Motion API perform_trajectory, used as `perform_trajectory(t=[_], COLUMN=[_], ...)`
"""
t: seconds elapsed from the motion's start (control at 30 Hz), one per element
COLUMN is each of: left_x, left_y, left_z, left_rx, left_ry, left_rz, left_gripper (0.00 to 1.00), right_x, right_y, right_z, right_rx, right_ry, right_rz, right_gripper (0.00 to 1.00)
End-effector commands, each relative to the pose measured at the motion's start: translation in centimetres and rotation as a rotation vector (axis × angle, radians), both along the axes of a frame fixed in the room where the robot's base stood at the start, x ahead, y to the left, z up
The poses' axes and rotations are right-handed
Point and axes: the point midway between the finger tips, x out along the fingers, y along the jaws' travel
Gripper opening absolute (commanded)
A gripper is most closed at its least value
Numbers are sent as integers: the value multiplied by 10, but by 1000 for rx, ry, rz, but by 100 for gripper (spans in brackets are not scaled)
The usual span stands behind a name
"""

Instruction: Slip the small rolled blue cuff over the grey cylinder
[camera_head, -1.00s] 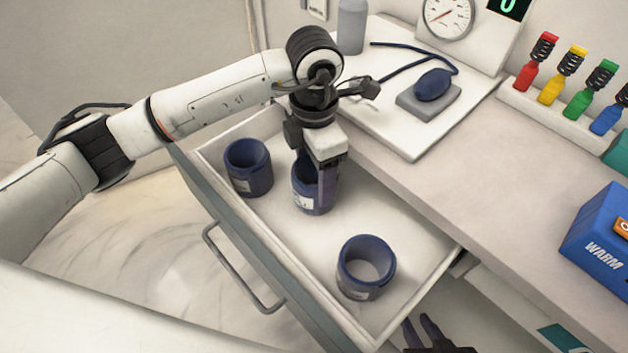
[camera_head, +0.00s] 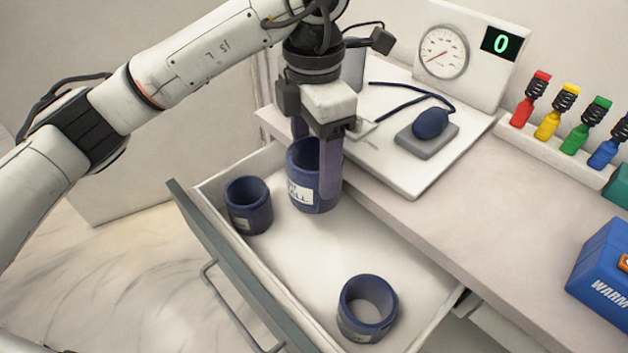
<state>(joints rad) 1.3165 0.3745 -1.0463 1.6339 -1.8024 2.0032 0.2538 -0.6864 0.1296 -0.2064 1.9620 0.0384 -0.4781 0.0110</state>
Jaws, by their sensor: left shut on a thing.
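A rolled blue cuff (camera_head: 306,192) with a white label, on which "ALL" can be read, is in my left gripper (camera_head: 318,160). The gripper points down and is shut on the cuff's wall, holding it upright above the drawer. The grey cylinder (camera_head: 352,68) stands at the back, on the white board behind my left gripper, which partly hides it. Two other rolled blue cuffs stand in the drawer, one at the left (camera_head: 249,205) and a wider one at the front right (camera_head: 367,308). My right gripper is not in view.
The open drawer (camera_head: 300,250) has free floor between the cuffs. The white board (camera_head: 420,178) carries a gauge (camera_head: 443,52), a display reading 0 and a blue bulb (camera_head: 430,123) with a hose. Coloured bottles (camera_head: 550,125) and a blue WARM box (camera_head: 604,270) are at right.

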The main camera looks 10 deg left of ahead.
Motion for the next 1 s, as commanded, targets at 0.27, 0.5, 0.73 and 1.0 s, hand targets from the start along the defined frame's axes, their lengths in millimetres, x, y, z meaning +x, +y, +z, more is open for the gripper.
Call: perform_trajectory(t=[0.27,0.5,0.73,1.0], left_x=[1,0,0,0], left_y=[0,0,0,0], left_z=[38,56,69,82], left_rx=[0,-1,-1,-1], left_ry=[-3,-1,-1,-1], left_rz=[1,0,1,1], left_gripper=[41,41,41,41], right_x=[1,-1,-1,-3], right_y=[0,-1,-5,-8], right_z=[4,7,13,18], right_rx=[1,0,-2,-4], right_ry=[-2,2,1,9], right_rz=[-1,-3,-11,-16], right_gripper=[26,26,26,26])
